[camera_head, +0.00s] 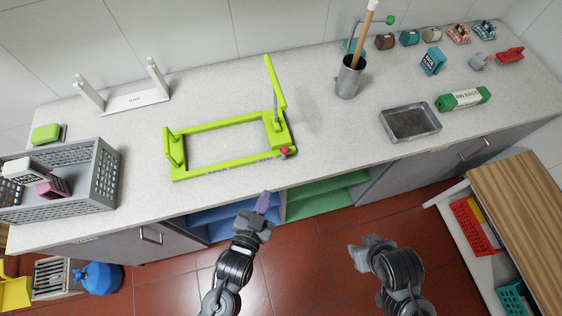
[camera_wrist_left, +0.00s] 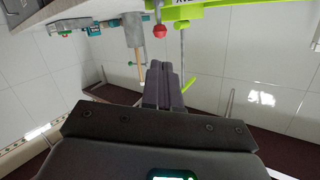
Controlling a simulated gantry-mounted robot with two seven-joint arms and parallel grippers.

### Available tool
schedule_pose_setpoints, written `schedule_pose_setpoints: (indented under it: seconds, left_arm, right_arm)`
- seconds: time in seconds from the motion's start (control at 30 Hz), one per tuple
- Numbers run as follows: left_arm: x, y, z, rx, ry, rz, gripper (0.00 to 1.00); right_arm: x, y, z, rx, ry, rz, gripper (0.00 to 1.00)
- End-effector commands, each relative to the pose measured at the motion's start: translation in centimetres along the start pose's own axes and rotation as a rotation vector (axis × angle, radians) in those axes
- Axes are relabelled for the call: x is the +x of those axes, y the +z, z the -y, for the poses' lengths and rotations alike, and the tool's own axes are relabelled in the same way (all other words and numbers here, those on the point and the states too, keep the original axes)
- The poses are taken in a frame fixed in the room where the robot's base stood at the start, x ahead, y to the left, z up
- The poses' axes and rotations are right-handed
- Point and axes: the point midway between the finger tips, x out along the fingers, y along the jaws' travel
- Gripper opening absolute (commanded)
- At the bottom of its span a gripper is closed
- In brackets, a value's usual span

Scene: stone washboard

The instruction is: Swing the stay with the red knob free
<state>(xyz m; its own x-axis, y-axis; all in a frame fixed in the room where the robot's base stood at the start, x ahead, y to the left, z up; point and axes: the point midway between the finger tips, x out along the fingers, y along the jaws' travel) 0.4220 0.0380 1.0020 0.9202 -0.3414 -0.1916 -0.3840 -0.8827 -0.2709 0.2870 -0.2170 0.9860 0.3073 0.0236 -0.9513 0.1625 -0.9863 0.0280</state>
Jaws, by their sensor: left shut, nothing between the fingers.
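A lime-green frame (camera_head: 222,170) stands on the pale counter, with one upright end at its left and a taller green arm (camera_head: 275,80) at its right. The red knob (camera_head: 285,151) sits at its front right corner. It also shows in the left wrist view (camera_wrist_left: 159,31), beside a thin grey rod (camera_wrist_left: 182,50), perhaps the stay. My left gripper (camera_head: 263,202) is shut and empty in front of the counter edge, below and left of the knob and apart from it. Its fingers (camera_wrist_left: 165,85) point toward the knob's side. My right gripper (camera_head: 362,250) hangs over the floor; its fingers are unclear.
A grey metal tray (camera_head: 410,137) and a metal pot (camera_head: 348,83) with a wooden-handled tool stand to the right. A grey crate (camera_head: 105,180) fills the left end. The counter between the frame and the tray is clear.

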Motion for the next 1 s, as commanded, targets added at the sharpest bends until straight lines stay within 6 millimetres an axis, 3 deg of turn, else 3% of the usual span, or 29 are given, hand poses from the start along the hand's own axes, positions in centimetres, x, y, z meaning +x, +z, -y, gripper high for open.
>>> schedule_pose_setpoints:
  seconds: [0.27,0.47,1.0]
  left_arm:
    - [0.1,-0.1,0.0,0.0,-0.001,0.0,0.0]
    - [1.5,-0.1,0.1,0.0,-0.001,-0.001,0.0]
    - [10.7,-0.1,0.1,0.0,-0.001,-0.001,0.0]
  right_arm:
    - [-0.1,0.0,-0.1,-0.003,0.003,0.0,0.43]
    - [0.0,0.1,-0.3,-0.01,0.008,0.001,0.43]
    - [0.1,0.1,-0.2,-0.006,0.006,0.002,0.43]
